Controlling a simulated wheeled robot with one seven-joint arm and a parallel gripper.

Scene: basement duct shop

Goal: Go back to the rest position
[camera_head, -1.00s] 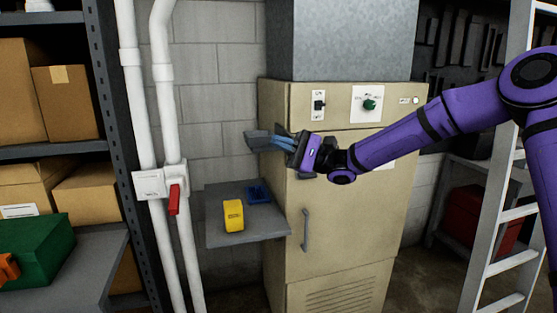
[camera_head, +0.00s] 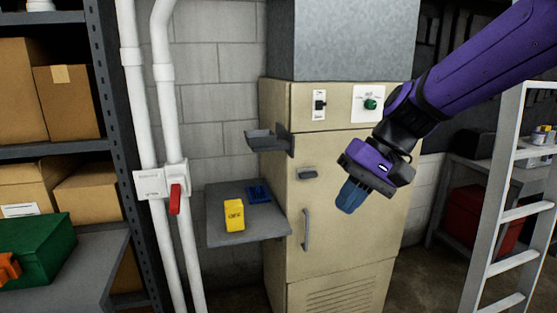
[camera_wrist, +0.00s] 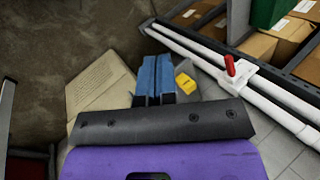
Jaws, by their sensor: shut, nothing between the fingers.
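My gripper (camera_head: 350,197) hangs in front of the right part of the beige cabinet (camera_head: 340,235), tilted downward. Its blue fingers are together with nothing between them. In the wrist view the fingers (camera_wrist: 155,78) lie side by side, pointing away from the camera. The gripper is apart from the cabinet's handle, shelf and switches.
A grey shelf (camera_head: 225,232) left of the cabinet holds a yellow block (camera_head: 234,215) and a blue item (camera_head: 258,193). A small grey tray (camera_head: 263,141) juts from the cabinet. A red lever (camera_head: 175,199) sits on white pipes. A ladder (camera_head: 497,210) stands right.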

